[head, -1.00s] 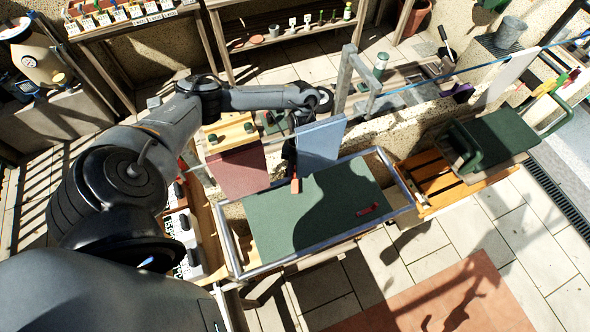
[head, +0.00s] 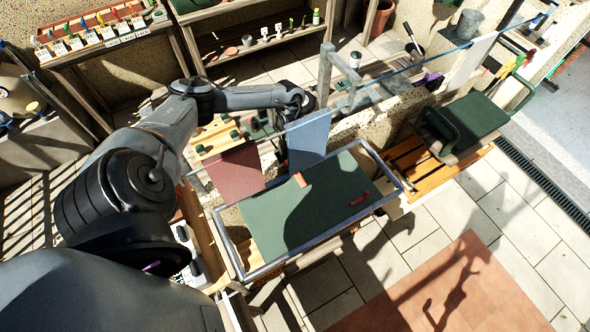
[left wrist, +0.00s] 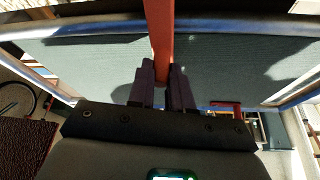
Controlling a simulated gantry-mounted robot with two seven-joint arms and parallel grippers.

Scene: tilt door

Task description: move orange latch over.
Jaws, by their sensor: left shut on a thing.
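An orange latch (head: 300,179) shows at the far edge of a dark green panel (head: 290,220) in a grey metal frame. In the left wrist view the orange latch (left wrist: 159,35) is a long bar running from the top of the picture to between my fingers. My left gripper (left wrist: 161,78) is shut on its end. In the head view my left arm reaches in from the left, and its gripper is mostly hidden behind a blue panel. My right gripper is in neither view.
A red piece (head: 360,198) lies on the green panel's right side. The blue panel (head: 308,138) and a dark red panel (head: 237,172) stand at the frame's far side. A green seat (head: 470,122) is at the right. Open paved floor (head: 490,200) lies in front.

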